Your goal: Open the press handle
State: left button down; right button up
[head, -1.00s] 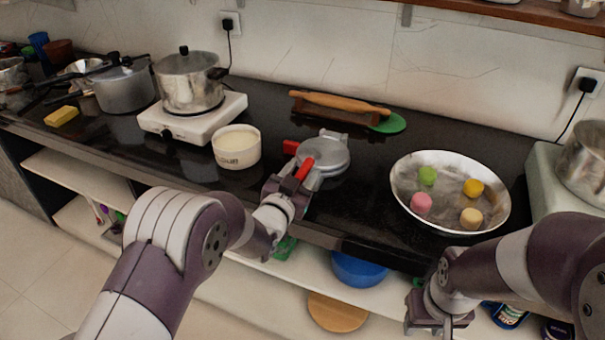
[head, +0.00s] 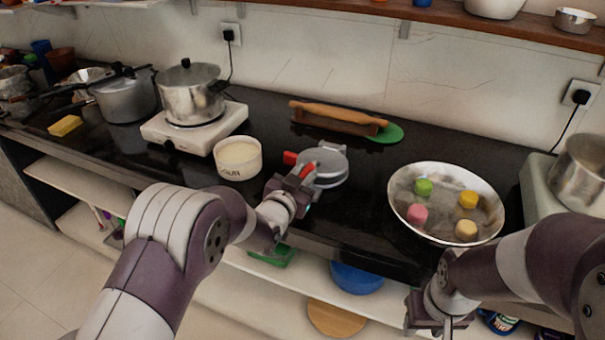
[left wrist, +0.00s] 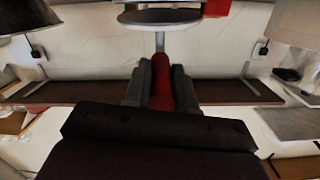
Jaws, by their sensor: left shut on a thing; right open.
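The press (head: 328,160) is a round, silver-grey metal plate press with red handles, on the black counter near its front edge. My left gripper (head: 299,178) is at the near left of the press, shut on one red handle (head: 308,169). In the left wrist view this red handle (left wrist: 160,85) runs between the dark fingers toward the grey round plate (left wrist: 158,16). A second red handle (head: 290,157) shows beyond the gripper. I cannot tell how far the upper plate is lifted. My right gripper (head: 428,322) is open and empty, low in front of the counter; its fingertips are partly cut off.
A white bowl (head: 238,160) stands left of the press. A metal bowl (head: 440,190) with several coloured pieces stands to the right. A rolling pin (head: 338,113) lies behind. A pot (head: 190,92) stands on a white stove (head: 195,128) at the left.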

pick_arm(q)
jog(key=w+r+g+p, duration=0.1)
jog(key=r+p, duration=0.2)
jog(key=p, duration=0.2)
jog(key=w+d+r+g+y+p, duration=0.1)
jog(key=w+r+g+p, duration=0.1)
jog(key=p, duration=0.3)
jog(key=w+r+g+p, duration=0.1)
jog(key=r+g+p, duration=0.1)
jog(key=r+p, duration=0.2)
jog(key=shift+w+d+r+y+p, duration=0.3)
jog(key=shift+r+p, duration=0.1)
jog(key=shift+p, duration=0.6)
jog(key=shift+w+g+p, duration=0.3)
jog(key=shift+g+p, duration=0.1)
jog(key=shift+p, duration=0.15)
jog(key=c, duration=0.9)
grip_release()
jog(key=shift+f, duration=0.1)
jog(key=b+v, duration=0.1)
jog(key=v, duration=1.1)
jog(key=shift+s, duration=0.3)
